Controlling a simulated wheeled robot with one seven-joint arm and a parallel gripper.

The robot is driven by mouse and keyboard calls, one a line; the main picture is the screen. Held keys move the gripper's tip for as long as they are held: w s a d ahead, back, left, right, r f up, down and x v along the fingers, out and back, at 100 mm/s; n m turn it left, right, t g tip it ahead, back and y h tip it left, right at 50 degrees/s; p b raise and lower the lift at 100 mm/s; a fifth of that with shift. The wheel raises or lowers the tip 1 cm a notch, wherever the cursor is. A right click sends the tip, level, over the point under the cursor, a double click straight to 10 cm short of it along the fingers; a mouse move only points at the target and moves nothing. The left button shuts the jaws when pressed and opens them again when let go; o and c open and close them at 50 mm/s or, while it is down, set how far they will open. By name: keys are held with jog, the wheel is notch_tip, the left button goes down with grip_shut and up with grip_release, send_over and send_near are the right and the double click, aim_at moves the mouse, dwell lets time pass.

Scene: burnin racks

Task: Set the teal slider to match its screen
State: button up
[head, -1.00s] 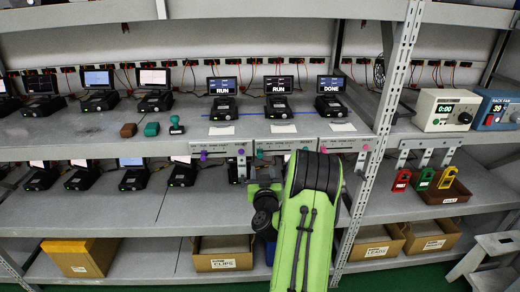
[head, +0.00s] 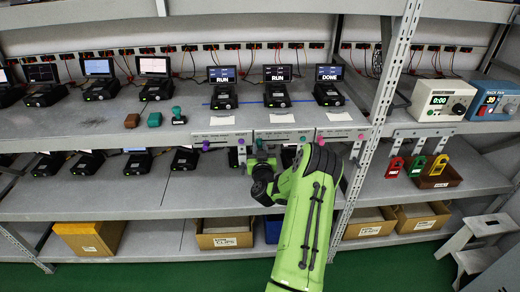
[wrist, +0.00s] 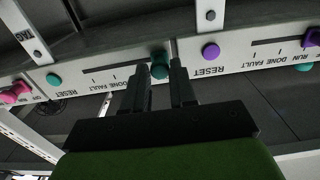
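The teal slider knob (wrist: 160,64) is on the middle control panel, at the end of its slot away from the teal reset button (wrist: 53,79). DONE and FAULT marks lie between them; the label at the knob is hidden. In the wrist view my gripper (wrist: 160,72) has one dark finger on each side of the knob, close against it, with hardly any gap. In the head view my gripper (head: 260,151) is at the left end of the middle panel (head: 285,135). The middle screen (head: 277,73) above that panel reads RUN.
A purple knob (head: 205,145) is on the left panel; its screen (head: 222,74) reads RUN. A pink knob (head: 320,138) is on the right panel; its screen (head: 329,72) reads DONE. A hanging bracket (head: 242,151) is just left of my gripper. A rack upright (head: 385,100) stands right.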

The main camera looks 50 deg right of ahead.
aim_at(269, 140)
grip_shut()
jog(key=s+d+b, duration=0.2)
jog(key=b, duration=0.1)
jog(key=shift+s+d, duration=0.2)
jog(key=shift+s, duration=0.15)
jog(key=shift+o, duration=2.4)
grip_release()
jog(key=b+v, duration=1.3)
jog(key=v, duration=0.3)
jog(key=shift+b, duration=0.3)
